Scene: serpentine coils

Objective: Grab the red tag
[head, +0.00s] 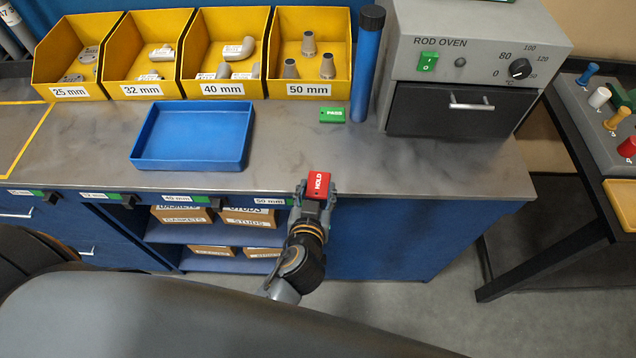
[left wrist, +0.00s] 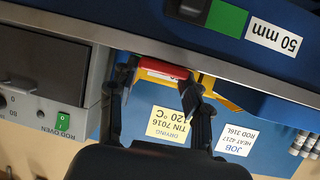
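The red tag (head: 318,185), a small block with white lettering that reads HOLD, is at the front edge of the bench. My left gripper (head: 317,191) has a finger on each side of it and appears closed on it. In the left wrist view the red tag (left wrist: 163,68) spans the space between the fingertips of my left gripper (left wrist: 158,82). I cannot tell whether the tag touches the bench. My right gripper is not in view.
A green tag (head: 332,115) lies on the bench behind. A blue tray (head: 190,165) is to the left, with yellow bins (head: 222,89) behind it. A blue cylinder (head: 367,65) and the rod oven (head: 470,60) stand right.

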